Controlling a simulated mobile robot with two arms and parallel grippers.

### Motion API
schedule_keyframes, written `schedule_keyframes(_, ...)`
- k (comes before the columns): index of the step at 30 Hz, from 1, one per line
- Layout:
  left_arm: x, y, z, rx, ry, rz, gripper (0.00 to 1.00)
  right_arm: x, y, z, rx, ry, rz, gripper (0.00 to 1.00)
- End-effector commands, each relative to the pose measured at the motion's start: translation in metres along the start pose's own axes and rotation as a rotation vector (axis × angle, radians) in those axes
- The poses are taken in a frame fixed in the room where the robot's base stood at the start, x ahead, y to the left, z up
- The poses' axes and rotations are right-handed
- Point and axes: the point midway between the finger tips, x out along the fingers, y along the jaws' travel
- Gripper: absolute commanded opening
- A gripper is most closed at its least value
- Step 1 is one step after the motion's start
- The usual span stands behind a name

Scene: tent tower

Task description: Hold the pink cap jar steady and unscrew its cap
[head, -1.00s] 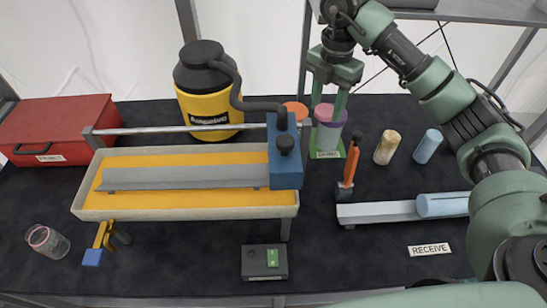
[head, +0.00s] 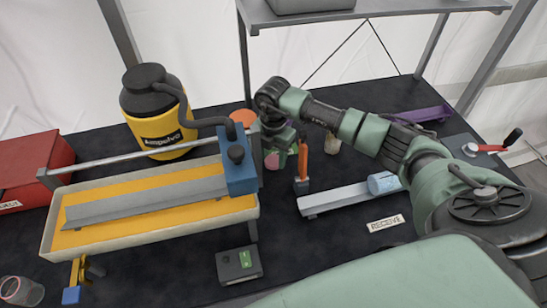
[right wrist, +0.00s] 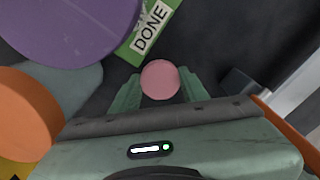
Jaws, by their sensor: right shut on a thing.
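The pink cap (right wrist: 161,80) shows in the right wrist view as a small round disc between the fingertips of my right gripper (right wrist: 160,92). The gripper is shut on it. In the head view my right gripper (head: 285,148) is low behind the blue block, with a bit of the pink cap (head: 271,161) showing beside it. The jar body under the cap is hidden, so I cannot tell whether they are joined. A purple cap (right wrist: 70,22) and an orange cap (right wrist: 25,115) stand close by on the left. My left gripper is not in view.
A green "DONE" label (right wrist: 148,30) lies near the cap. An orange-handled tool (head: 302,160) stands right of the gripper, beside a grey rail (head: 335,199) with a blue cylinder (head: 385,183). The yellow tray (head: 150,200) and blue block (head: 238,170) are left. A clear jar (head: 22,291) lies lower left.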

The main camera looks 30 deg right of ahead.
Motion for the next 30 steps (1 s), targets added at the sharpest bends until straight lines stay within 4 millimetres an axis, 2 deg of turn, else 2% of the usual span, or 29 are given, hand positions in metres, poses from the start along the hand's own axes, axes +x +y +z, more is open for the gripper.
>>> schedule_keyframes(4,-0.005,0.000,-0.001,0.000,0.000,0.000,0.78,0.015,0.000,0.000,0.000,0.000,0.000,0.00)
schedule_keyframes(16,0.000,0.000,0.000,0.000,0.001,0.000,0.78,0.021,0.000,0.000,-0.001,-0.001,0.000,0.00)
schedule_keyframes(17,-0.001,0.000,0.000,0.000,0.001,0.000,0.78,0.020,0.000,0.000,-0.001,-0.001,0.001,0.53)
schedule_keyframes(18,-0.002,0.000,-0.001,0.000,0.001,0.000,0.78,0.019,0.000,0.000,-0.001,-0.001,0.000,0.64)
schedule_keyframes(19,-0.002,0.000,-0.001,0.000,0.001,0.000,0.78,0.019,0.000,0.000,-0.001,-0.001,0.000,0.66)
schedule_keyframes(26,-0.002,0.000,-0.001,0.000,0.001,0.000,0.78,0.019,0.000,0.000,-0.001,-0.001,0.000,0.66)
schedule_keyframes(30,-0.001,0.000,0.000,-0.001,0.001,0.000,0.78,0.011,0.000,0.001,-0.001,-0.002,0.001,0.66)
